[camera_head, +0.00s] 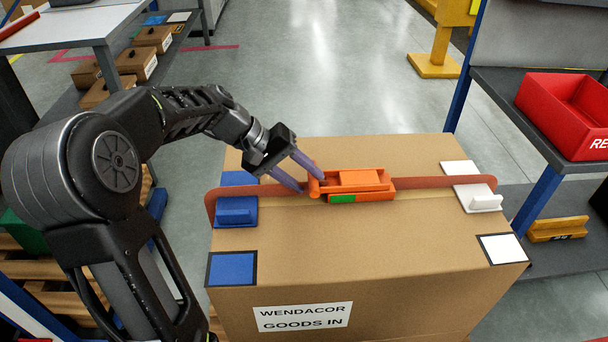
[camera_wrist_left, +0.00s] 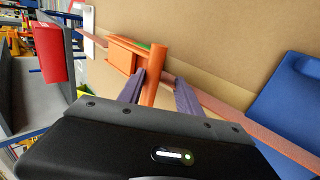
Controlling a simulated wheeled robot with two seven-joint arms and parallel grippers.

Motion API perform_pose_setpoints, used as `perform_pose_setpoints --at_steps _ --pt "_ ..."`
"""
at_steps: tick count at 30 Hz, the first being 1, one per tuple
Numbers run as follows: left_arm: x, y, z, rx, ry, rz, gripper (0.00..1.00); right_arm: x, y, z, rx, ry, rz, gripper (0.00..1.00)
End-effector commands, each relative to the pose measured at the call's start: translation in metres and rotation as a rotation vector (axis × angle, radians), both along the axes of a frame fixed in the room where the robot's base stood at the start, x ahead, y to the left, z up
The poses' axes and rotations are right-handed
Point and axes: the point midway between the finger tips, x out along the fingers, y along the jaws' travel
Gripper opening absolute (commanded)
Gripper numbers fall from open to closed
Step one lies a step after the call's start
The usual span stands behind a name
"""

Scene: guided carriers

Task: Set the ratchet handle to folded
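The orange ratchet (camera_head: 362,181) sits on the strap (camera_head: 420,184) across the top of a cardboard box (camera_head: 380,245). A green patch (camera_head: 342,199) shows on its near side. Its handle appears to lie low over the body; I cannot tell its exact angle. My left gripper (camera_head: 312,184) is at the ratchet's left end, pointing down at it. In the left wrist view its fingers (camera_wrist_left: 160,78) stand apart on either side of an orange bar (camera_wrist_left: 155,80) of the ratchet, with a gap at the right finger. My right gripper is not in view.
A blue corner piece (camera_head: 237,211) and a white one (camera_head: 483,200) guide the strap at the box edges. A red bin (camera_head: 568,110) stands on a shelf at right. A shelf with small cartons (camera_head: 135,62) is at left. Open floor lies behind the box.

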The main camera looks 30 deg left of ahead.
Motion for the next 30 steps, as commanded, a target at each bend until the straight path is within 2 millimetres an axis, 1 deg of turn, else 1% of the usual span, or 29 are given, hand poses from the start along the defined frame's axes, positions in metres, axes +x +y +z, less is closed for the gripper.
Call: perform_pose_setpoints --at_steps 7,11,14,21,24,30 --pt "0.001 0.0 0.003 -0.001 -0.006 0.0 0.41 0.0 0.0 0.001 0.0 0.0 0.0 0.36" --pt "-0.001 0.004 0.009 0.0 -0.007 0.001 0.41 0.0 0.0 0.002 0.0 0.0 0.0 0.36" --pt "-0.006 0.01 0.018 0.0 -0.007 0.001 0.41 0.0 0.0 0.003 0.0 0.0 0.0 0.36" --pt "-0.023 0.032 0.047 0.0 -0.005 0.003 0.41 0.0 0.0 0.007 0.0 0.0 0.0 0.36" --pt "-0.028 0.039 0.055 0.001 -0.005 0.003 0.41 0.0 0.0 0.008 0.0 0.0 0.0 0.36" --pt "-0.032 0.042 0.06 0.0 -0.003 0.001 0.41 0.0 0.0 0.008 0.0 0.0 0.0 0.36"
